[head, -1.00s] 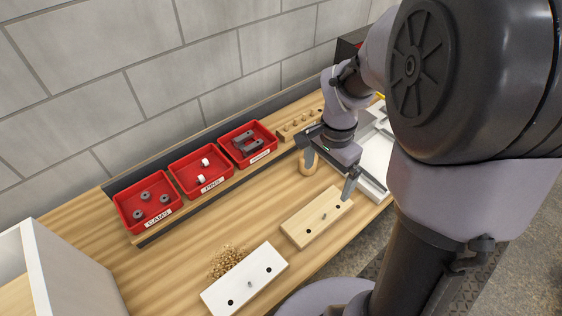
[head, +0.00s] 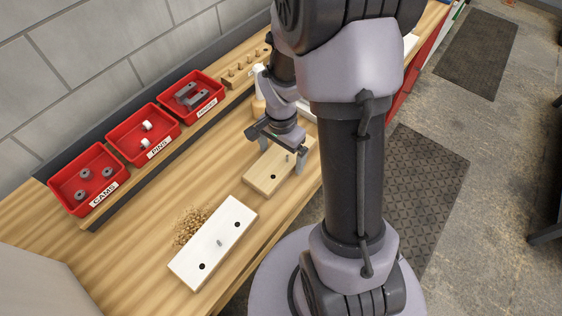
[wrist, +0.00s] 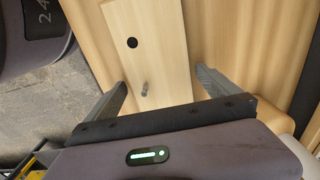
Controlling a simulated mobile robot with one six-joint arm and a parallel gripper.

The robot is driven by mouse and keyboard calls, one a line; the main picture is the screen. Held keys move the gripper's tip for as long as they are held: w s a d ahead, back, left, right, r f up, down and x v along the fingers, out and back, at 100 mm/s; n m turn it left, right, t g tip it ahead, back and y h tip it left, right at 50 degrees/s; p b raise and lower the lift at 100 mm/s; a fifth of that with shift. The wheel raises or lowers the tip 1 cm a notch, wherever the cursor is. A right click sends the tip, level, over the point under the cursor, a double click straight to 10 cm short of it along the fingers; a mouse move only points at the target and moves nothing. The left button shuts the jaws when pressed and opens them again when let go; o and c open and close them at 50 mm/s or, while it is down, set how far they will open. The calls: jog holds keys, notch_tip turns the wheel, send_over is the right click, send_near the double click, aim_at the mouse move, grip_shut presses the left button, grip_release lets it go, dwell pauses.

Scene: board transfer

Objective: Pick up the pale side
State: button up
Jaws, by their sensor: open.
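The pale wooden side board (head: 262,178) lies flat on the workbench, with a dark hole and a metal pin on its face. In the wrist view the board (wrist: 158,50) runs between my fingers, with its hole and pin in sight. My gripper (head: 281,158) is open over the board's far part, one finger on each side of it. The wrist view shows my gripper (wrist: 162,84) with a gap between each finger and the board's edges. I cannot tell how high the fingertips are. My wrist hides the board's far end.
Red bins of cams (head: 100,160), pins (head: 128,125) and grey parts (head: 208,83) line the back. Bare bench lies left of the white board.

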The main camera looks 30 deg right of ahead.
jog(key=shift+r, duration=0.15)
jog(key=c, duration=1.7)
jog(key=shift+r, duration=0.1)
